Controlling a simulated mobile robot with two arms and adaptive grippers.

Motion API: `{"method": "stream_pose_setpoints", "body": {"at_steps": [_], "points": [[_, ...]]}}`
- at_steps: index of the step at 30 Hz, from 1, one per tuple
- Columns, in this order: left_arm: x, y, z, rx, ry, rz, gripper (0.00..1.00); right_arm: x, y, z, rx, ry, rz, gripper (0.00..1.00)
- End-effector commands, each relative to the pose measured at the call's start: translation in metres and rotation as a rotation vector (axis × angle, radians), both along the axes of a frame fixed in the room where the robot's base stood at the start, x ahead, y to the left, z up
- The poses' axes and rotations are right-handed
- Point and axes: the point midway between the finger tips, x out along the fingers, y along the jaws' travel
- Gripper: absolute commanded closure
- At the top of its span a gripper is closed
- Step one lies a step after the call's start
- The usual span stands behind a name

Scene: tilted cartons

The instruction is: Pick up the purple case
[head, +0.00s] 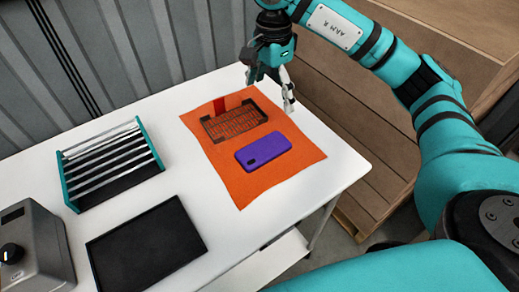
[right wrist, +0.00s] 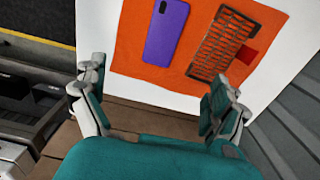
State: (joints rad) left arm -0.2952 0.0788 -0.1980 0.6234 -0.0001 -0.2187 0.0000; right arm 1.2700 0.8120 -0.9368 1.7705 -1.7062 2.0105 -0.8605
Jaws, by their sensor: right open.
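The purple case (head: 263,150) is a phone case with a dark camera cutout. It lies flat on an orange cloth (head: 243,190) on the white table, and it also shows in the right wrist view (right wrist: 166,35). My right gripper (head: 269,92) is open and empty, above the back right edge of the table, beyond the cloth and apart from the case. Its two spread fingers show in the right wrist view (right wrist: 158,92), with the case beyond them. My left gripper is not in view.
A brown perforated tray (head: 234,122) lies behind the case, with a red piece (head: 219,106) beside it. A teal-ended rack (head: 110,165) and a black tray (head: 145,245) stand left. A grey device (head: 35,250) is at front left. Wooden crates (head: 350,110) stand right of the table.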

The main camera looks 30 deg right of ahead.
Motion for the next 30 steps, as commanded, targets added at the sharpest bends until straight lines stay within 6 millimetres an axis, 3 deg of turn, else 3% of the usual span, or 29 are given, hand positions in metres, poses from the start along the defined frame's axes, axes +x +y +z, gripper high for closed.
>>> {"method": "stream_pose_setpoints", "body": {"at_steps": [1, 5, 18, 30], "points": [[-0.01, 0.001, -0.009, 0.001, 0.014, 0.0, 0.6, 0.0, 0.0, -0.008, 0.0, 0.0, 0.0, 0.02], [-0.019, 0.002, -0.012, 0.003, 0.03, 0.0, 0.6, 0.0, 0.001, -0.02, 0.001, 0.003, 0.001, 0.02], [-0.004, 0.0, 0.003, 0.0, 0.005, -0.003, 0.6, -0.001, 0.001, -0.107, 0.0, 0.004, 0.0, 0.02], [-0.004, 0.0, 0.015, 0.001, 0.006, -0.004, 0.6, -0.003, 0.004, -0.144, 0.0, 0.005, 0.001, 0.02]]}}
